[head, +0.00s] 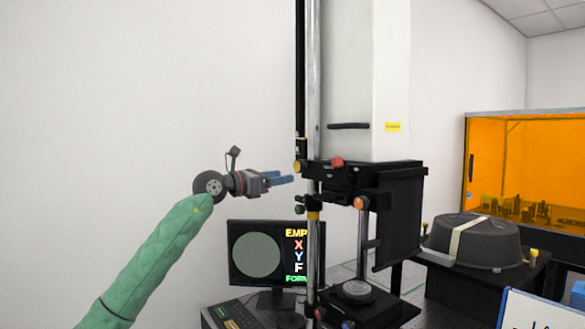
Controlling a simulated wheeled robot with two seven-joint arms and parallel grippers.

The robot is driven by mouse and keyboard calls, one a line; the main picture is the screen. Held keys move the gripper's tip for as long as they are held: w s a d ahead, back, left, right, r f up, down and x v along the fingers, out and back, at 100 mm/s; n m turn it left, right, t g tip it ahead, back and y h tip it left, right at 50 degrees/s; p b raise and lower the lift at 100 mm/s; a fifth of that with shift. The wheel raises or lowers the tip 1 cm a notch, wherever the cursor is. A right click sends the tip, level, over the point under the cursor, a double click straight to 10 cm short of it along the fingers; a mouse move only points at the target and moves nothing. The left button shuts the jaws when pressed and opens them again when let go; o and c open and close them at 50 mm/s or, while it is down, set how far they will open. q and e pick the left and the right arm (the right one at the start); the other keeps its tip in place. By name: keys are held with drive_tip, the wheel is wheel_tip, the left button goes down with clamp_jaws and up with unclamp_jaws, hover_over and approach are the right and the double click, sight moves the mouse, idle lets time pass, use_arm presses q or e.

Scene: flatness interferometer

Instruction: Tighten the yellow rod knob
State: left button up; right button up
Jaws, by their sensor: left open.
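The yellow rod knob (300,166) is a small yellow cap on the left side of the black clamp at the tall metal rod. My left gripper (288,178) comes in from the left with two blue fingers pointing right. Its fingers are open with nothing between them. The fingertips are just left of and slightly below the yellow knob and appear apart from it, though the depth gap is hard to judge. My right gripper is out of view.
A red knob (337,161), an orange knob (360,203) and a dark green knob (299,209) sit near the clamp. A monitor (262,284) stands below. A black tub (473,242) and an orange enclosure (530,160) are at right. Open space lies left of the rod.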

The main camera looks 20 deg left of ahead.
sight(297, 166)
use_arm(q)
drive_tip(key=shift+y, duration=0.8)
drive_tip(key=w+r+p, duration=0.1)
drive_tip(key=w, duration=0.1)
drive_tip(key=w+d+p, duration=0.1)
drive_tip(key=w, duration=0.1)
drive_tip(key=w+r+p, duration=0.1)
drive_tip(key=p, duration=0.1)
drive_tip(key=shift+w+d+r, duration=0.25)
drive_tip(key=shift+w+r, duration=0.1)
drive_tip(key=shift+w, duration=0.05)
drive_tip(key=shift+w+d+f, duration=0.1)
drive_tip(key=shift+w+d, duration=0.3)
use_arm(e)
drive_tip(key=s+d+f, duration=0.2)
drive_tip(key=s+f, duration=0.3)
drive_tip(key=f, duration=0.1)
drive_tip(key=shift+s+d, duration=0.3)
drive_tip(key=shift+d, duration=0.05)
use_arm(q)
drive_tip(key=shift+c, duration=0.2)
drive_tip(key=c, duration=0.9)
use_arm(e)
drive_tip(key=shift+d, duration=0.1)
